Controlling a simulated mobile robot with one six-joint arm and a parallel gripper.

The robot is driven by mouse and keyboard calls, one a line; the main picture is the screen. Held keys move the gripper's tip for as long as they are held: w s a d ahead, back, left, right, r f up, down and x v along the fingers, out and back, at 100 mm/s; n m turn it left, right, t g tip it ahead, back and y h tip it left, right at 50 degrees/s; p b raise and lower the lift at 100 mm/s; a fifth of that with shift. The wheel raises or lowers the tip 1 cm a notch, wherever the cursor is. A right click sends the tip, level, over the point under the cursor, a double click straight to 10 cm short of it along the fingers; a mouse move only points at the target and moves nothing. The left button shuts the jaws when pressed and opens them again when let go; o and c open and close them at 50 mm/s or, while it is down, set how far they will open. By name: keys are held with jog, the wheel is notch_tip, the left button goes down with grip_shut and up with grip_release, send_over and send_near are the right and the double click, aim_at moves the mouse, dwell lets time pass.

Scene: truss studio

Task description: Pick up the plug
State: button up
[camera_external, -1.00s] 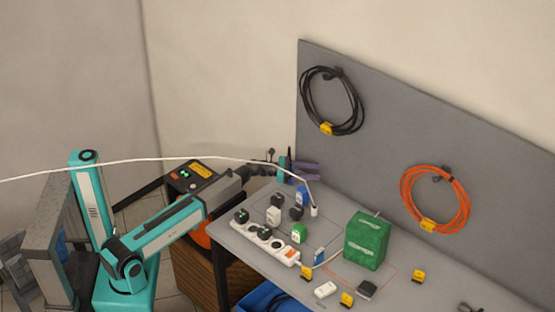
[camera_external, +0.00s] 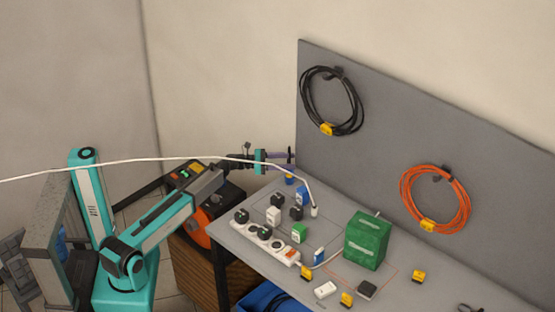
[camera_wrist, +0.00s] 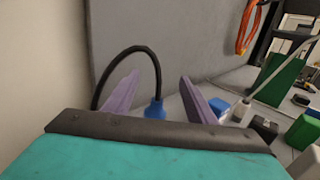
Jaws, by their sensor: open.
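Several plugs and adapters stand on the grey workbench (camera_external: 390,285), and I cannot tell which one the task means. A blue plug (camera_wrist: 155,110) with a black cable (camera_wrist: 150,55) arching up and to the left stands beyond my gripper, between its fingers in the wrist view. It looks small at the bench's far end in the outside view (camera_external: 290,180). My gripper (camera_external: 292,159) is open and empty above that end of the bench. Its purple fingers also show in the wrist view (camera_wrist: 158,76). They appear apart from the blue plug; its lower part is hidden.
A second blue plug (camera_wrist: 218,106), a white plug (camera_external: 274,214), a green plug (camera_external: 299,233) and black plugs stand nearby. A white power strip (camera_external: 262,236) lies along the front edge. A green box (camera_external: 367,240) stands to the right. A grey panel (camera_external: 390,120) rises behind.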

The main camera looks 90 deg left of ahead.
aim_at(287, 171)
jog(key=shift+f, duration=2.75)
jog(key=shift+f+p, duration=0.3)
jog(key=shift+f, duration=0.15)
jog(key=shift+w+f+p, duration=0.15)
jog(key=shift+w+p, duration=0.35)
jog(key=shift+w, duration=2.05)
jog(key=c, duration=1.2)
